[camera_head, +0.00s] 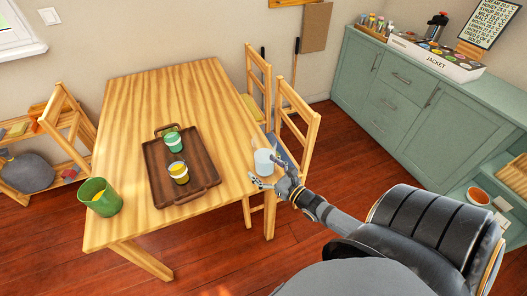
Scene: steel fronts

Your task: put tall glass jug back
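My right gripper (267,171) is at the vessel's right and near side. Its two fingers are spread, one along the vessel's right side and one below it in the picture. I see no clear grip on it. A green container (99,197) with something yellow in it stands at the table's left front corner. My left gripper is not in view.
A brown tray (206,180) holds a green cup (173,141) and a yellow-banded cup (179,172). Wooden chairs (300,118) stand at the table's right.

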